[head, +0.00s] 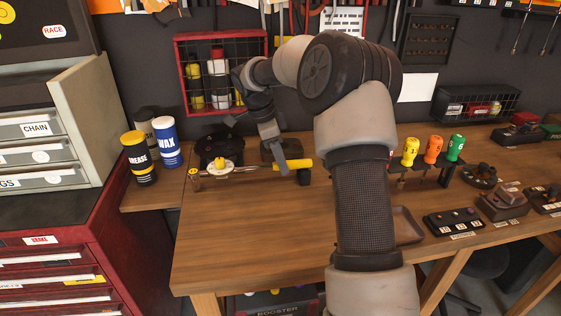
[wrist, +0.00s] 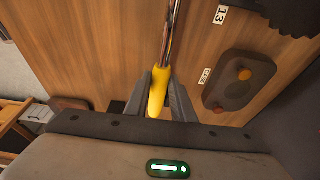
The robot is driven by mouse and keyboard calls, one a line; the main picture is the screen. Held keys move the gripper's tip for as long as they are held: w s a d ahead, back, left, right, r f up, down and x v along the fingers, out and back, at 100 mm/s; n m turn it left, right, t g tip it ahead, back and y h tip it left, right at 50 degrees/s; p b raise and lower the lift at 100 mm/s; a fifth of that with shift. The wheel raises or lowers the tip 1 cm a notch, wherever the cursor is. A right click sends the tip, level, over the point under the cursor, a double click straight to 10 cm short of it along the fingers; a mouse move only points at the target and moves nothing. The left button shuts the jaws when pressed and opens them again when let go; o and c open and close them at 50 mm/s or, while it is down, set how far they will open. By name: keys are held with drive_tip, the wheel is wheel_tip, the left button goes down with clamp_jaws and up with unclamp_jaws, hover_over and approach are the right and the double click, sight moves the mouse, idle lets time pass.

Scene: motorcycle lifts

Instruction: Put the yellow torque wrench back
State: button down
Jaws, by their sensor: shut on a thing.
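The torque wrench has a yellow handle (head: 295,163) and a thin metal shaft pointing left, above the back left of the wooden workbench in the head view. My gripper (head: 282,168) reaches down onto the wrench at the left part of the handle. In the wrist view, the yellow handle (wrist: 158,92) lies between the two fingers of my gripper (wrist: 162,98), with the shaft running away toward the top. A small black block (head: 305,176) is under the handle's right end. I cannot tell whether the wrench touches it.
A grease can (head: 138,158) and a wax can (head: 167,143) stand at the left. A red wire basket (head: 209,75) hangs behind. Numbered screwdrivers (head: 433,150) stand in a rack at the right. The front left of the workbench (head: 240,240) is clear.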

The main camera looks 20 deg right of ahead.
drive_tip(key=shift+f+b, duration=0.45)
idle(0.5)
drive_tip(key=c, duration=1.4)
unclamp_jaws()
drive_tip(key=shift+f, duration=0.1)
drive_tip(key=shift+c, duration=0.2)
drive_tip(key=s+p+v, duration=0.1)
drive_tip(key=p+v, duration=0.2)
drive_tip(key=v, duration=1.4)
drive_tip(key=shift+w+r, duration=0.3)
drive_tip(key=shift+w, duration=0.2)
drive_tip(key=shift+s, duration=0.1)
